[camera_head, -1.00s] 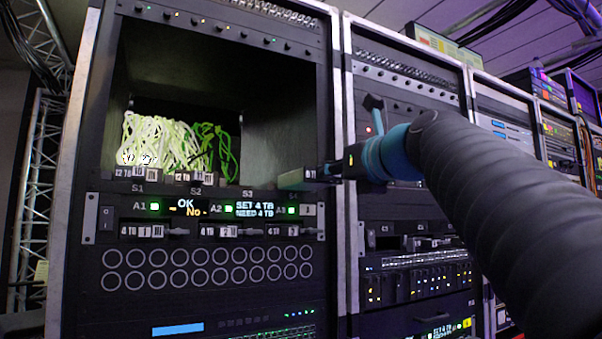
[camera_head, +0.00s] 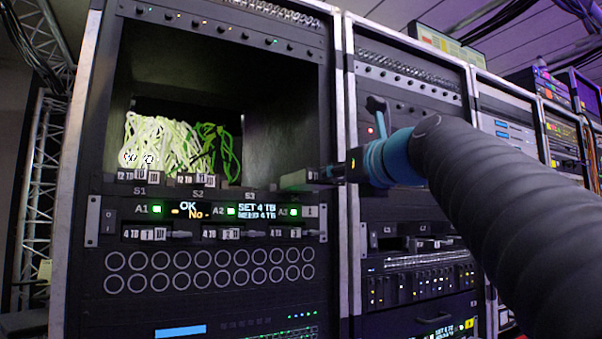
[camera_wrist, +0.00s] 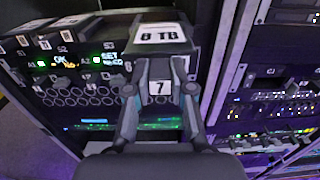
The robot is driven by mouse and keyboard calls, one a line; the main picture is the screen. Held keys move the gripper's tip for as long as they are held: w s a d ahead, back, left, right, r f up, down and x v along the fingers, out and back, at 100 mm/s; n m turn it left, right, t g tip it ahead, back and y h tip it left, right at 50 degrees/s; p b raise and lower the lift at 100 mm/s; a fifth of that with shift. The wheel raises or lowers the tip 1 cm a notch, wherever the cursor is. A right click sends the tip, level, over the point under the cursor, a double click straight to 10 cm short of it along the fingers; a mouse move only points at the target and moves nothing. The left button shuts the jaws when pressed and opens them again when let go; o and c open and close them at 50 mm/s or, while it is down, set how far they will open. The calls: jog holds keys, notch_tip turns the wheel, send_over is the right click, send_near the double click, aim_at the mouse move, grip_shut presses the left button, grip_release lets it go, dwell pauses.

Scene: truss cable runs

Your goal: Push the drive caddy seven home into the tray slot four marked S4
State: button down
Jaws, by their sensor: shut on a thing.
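The drive caddy seven (camera_head: 298,181) is a grey block at the right end of the tray in the head view. In the wrist view the caddy (camera_wrist: 163,40) shows an "8 TB" label on top and a "7" on its near face. My gripper (camera_head: 328,173) is shut on its near end; in the wrist view both fingers of the gripper (camera_wrist: 160,88) flank the "7". The tray (camera_head: 222,190) has marks S1, S2 and S3 readable from left to right. The S4 mark is not readable, and the caddy covers that area. How deep the caddy sits is unclear.
Several other caddies (camera_head: 160,177) stand in the tray at left. A panel (camera_head: 240,212) below reads "SET 4 TB, NEED 4 TB". Pale green cables (camera_head: 170,145) hang in the bay behind. A second rack (camera_head: 400,85) stands close on the right.

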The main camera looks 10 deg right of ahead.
aim_at(305, 189)
jog(key=shift+x, duration=3)
dwell(0.7)
jog(key=shift+x, duration=2.95)
jog(key=shift+w+a+f, duration=0.15)
jog(key=shift+w+a, duration=0.1)
jog(key=shift+w, duration=0.45)
jog(key=c, duration=0.9)
grip_release()
jog(key=shift+f, duration=0.1)
jog(key=shift+s, duration=0.1)
jog(key=v, duration=1.2)
